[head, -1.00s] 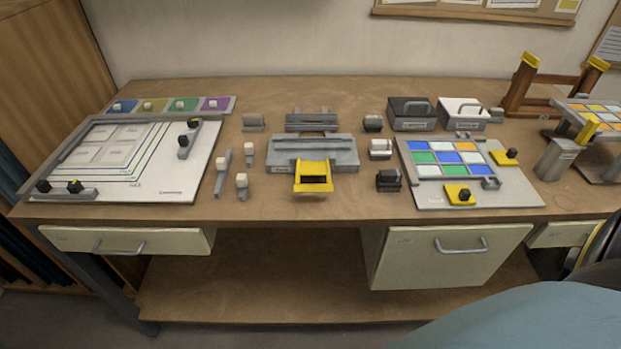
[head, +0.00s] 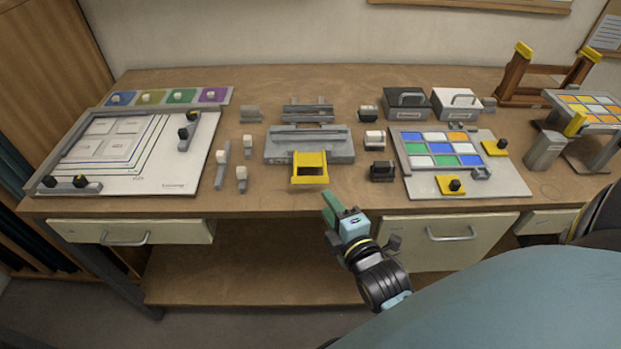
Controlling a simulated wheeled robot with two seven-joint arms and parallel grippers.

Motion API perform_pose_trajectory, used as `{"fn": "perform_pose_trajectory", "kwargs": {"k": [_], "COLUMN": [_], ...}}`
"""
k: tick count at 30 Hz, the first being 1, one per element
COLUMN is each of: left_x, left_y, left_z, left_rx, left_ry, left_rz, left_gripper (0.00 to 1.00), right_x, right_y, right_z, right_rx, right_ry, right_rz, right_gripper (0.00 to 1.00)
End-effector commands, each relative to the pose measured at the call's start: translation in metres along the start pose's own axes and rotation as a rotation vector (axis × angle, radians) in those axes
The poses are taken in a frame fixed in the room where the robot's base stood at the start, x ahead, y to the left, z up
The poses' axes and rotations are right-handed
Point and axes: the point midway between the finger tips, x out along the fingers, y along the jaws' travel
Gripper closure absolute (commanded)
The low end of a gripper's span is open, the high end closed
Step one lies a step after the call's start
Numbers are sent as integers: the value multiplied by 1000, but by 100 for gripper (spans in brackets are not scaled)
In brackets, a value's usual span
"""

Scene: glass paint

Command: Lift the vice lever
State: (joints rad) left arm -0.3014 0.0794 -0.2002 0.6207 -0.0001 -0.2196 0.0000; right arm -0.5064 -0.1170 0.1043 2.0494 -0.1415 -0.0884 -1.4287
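The grey vice (head: 309,146) lies flat near the middle of the workbench. Its yellow lever (head: 309,169) sticks out at the front and hangs down over the near side. My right gripper (head: 328,203) is in front of the bench edge, below and a little right of the lever, and apart from it. Its green fingers point up and to the left, and nothing shows between them. They are too small to tell whether they are open. My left gripper is not in view.
A white board (head: 140,165) with frames lies on the left. Small white-topped handles (head: 241,174) stand left of the vice. Dark blocks (head: 382,171) and a coloured glass panel board (head: 510,180) are to the right. Drawers (head: 450,240) are under the bench top.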

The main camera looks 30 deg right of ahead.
Motion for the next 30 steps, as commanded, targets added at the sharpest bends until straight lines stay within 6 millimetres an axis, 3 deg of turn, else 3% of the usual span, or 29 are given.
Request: {"fn": "perform_pose_trajectory", "kwargs": {"k": [9,15,21,30], "left_x": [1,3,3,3], "left_y": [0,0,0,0], "left_z": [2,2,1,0], "left_rx": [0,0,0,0], "left_ry": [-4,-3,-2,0], "left_rz": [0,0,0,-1], "left_gripper": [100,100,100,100], "right_x": [64,92,104,105], "right_y": [0,-1,-1,-1], "right_z": [0,0,0,0], "right_rx": [2,2,1,2], "right_ry": [0,1,0,0], "right_rz": [1,-1,-1,-2], "right_gripper": [62,62,62,64]}}
